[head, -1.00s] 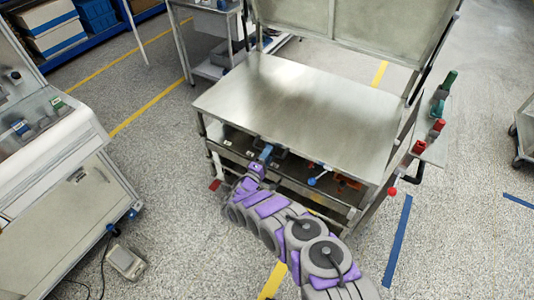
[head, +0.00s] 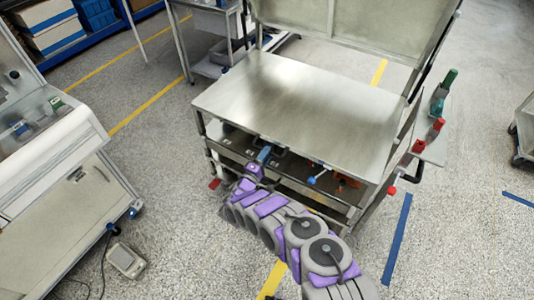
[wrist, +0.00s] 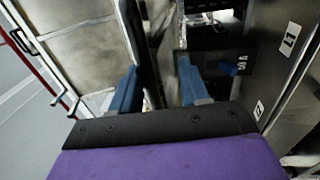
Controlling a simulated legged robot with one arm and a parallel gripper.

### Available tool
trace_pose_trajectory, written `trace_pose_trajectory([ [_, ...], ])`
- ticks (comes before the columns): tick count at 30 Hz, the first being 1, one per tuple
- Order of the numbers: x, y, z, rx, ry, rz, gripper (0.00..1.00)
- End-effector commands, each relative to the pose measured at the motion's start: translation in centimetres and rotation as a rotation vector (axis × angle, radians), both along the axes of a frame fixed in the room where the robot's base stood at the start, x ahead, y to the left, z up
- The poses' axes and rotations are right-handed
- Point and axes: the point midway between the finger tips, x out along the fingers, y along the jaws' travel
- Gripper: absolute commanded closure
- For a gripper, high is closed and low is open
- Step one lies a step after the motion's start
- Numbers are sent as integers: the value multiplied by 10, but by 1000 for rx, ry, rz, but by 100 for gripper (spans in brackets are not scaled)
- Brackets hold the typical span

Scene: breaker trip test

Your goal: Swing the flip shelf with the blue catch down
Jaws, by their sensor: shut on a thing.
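A flat steel shelf top (head: 300,105) lies level on a metal frame; I take it for the flip shelf. A blue-knobbed catch (head: 313,179) sticks out below its front edge, right of my gripper. My gripper (head: 265,153) is at the front edge, left of that catch. In the wrist view, my blue fingers (wrist: 160,88) stand on either side of a dark bar, probably a handle, and are shut on it. The exact contact is dark and partly hidden.
A red knob (head: 391,190) sits at the frame's right front corner. A side ledge (head: 437,150) carries red and green handles. A white console (head: 60,150) stands left, with a small box (head: 125,261) on the floor. Open floor lies in front.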

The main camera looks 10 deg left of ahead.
Motion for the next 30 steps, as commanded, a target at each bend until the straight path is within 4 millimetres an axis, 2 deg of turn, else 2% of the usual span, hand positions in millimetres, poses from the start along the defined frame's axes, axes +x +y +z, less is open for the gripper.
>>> trace_pose_trajectory([
  [12, -87, 29, -17, -3, 3, 5, 61],
  [18, -123, 41, -23, -1, 3, 6, 61],
  [24, -145, 47, -26, -2, 1, 2, 61],
  [30, -151, 49, -27, -2, 2, 1, 61],
])
